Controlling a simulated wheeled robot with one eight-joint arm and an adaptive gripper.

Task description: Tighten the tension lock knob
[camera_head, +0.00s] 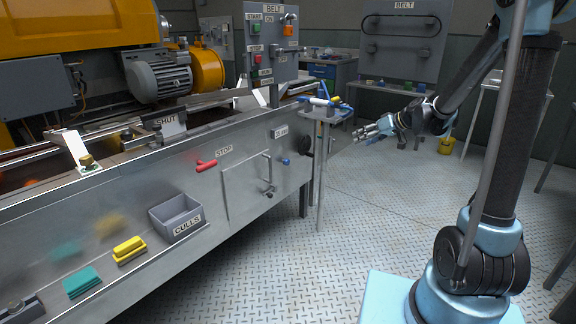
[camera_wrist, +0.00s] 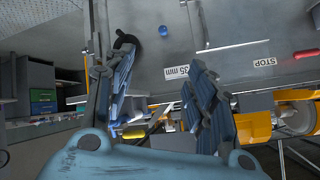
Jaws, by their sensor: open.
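My gripper (camera_head: 362,132) hangs in the air right of the machine's end, fingers pointing left towards it. In the wrist view my gripper (camera_wrist: 160,72) has its two fingers wide apart with nothing between them. A round blue knob (camera_head: 285,162) sits on the front panel below a small label; it also shows in the wrist view (camera_wrist: 163,31), beyond the fingers. A black handle or knob (camera_head: 304,144) is at the panel's right end, and in the wrist view a black curved part (camera_wrist: 125,40) shows beyond the left finger. I cannot tell which is the tension lock knob.
A small stand (camera_head: 322,115) with blue and white items is between my gripper and the machine. The panel also has a red handle (camera_head: 206,165), a hatch (camera_head: 247,186) and a CULLS bin (camera_head: 177,216). The floor in front is clear.

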